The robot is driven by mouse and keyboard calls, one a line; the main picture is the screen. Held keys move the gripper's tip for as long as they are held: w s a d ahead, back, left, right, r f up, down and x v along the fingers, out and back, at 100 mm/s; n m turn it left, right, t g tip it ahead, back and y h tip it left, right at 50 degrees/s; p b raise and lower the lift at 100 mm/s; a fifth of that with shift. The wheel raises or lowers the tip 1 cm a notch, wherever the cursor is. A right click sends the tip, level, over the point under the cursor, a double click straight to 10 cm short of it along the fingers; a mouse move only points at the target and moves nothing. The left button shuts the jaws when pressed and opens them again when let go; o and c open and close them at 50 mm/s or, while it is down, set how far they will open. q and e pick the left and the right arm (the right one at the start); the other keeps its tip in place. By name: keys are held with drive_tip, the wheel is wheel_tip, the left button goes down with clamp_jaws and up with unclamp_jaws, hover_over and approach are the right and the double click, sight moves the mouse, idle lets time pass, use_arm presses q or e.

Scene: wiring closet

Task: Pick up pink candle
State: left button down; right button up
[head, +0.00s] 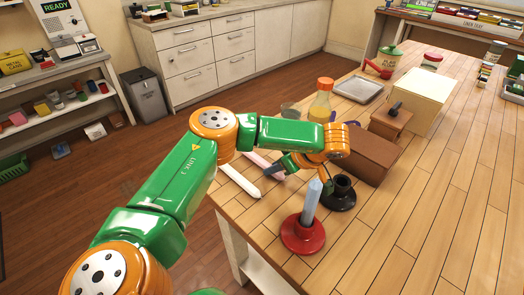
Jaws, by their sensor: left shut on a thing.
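The pink candle (262,164) lies near the table's left edge in the head view, partly hidden behind my left gripper. My left gripper (282,167) reaches over the table from the left and is shut on the pink candle. I cannot tell whether the candle is touching the tabletop. My right gripper is not in view.
A white candle (240,181) lies just left of the pink one. A blue candle (312,203) stands in a red holder (302,236), close to an empty black holder (342,193). A brown box (368,153) and an orange-capped bottle (322,100) stand behind. The table's front right is clear.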

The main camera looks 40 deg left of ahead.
use_arm(q)
drive_tip(key=shift+r, duration=0.15)
wheel_tip(320, 180, up, 8)
drive_tip(key=p, duration=0.7)
idle(0.4)
